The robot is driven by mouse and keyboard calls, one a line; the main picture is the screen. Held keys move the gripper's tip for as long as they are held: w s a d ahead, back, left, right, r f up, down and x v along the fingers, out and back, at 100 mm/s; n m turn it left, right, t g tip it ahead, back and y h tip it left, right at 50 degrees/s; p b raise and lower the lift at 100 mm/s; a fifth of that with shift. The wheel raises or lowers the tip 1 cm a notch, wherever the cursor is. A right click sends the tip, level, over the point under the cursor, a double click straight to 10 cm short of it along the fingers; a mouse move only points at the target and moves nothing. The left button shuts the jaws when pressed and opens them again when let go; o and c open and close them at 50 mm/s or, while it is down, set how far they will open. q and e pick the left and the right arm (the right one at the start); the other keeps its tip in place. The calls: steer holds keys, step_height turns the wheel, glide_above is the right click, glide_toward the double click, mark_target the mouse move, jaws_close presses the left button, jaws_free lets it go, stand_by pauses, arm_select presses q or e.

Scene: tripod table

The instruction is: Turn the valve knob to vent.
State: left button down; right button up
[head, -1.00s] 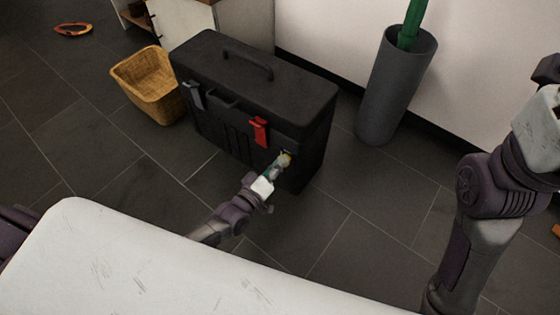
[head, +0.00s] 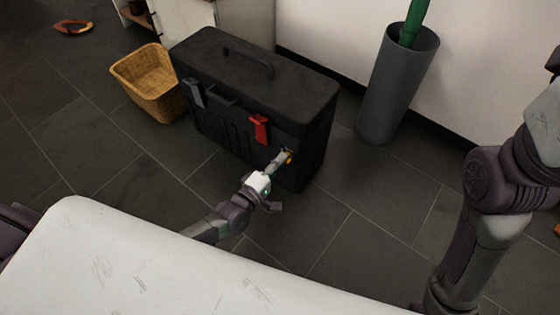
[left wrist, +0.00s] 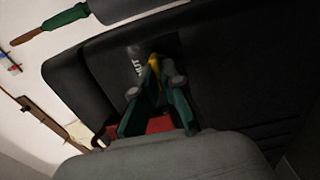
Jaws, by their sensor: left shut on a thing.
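The valve knob (head: 289,157) is a small yellow piece low on the right of the black case's front, below and right of the red latch. My left gripper (head: 283,158) reaches up to it from the lower left. In the left wrist view, the two green fingers of my left gripper (left wrist: 157,72) close together on the yellow knob (left wrist: 154,61), which is partly hidden between the tips. A pale printed label (left wrist: 137,66) shows beside it, its word only partly readable. My right arm stands at the right, its gripper out of frame.
The black case (head: 250,75) has a top handle and a red latch (head: 260,128). A wicker basket (head: 147,85) stands on its left, a tall grey bin (head: 396,85) on its right. A pale surface (head: 150,265) fills the front. The dark tiled floor between is mostly clear.

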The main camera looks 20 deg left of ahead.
arm_select(q)
steer(key=shift+w+a+r, duration=0.1)
steer(key=shift+w+r, duration=0.05)
steer(key=shift+w, duration=0.05)
stand_by(0.3)
steer(key=c, duration=1.3)
jaws_free()
steer(key=v, duration=1.2)
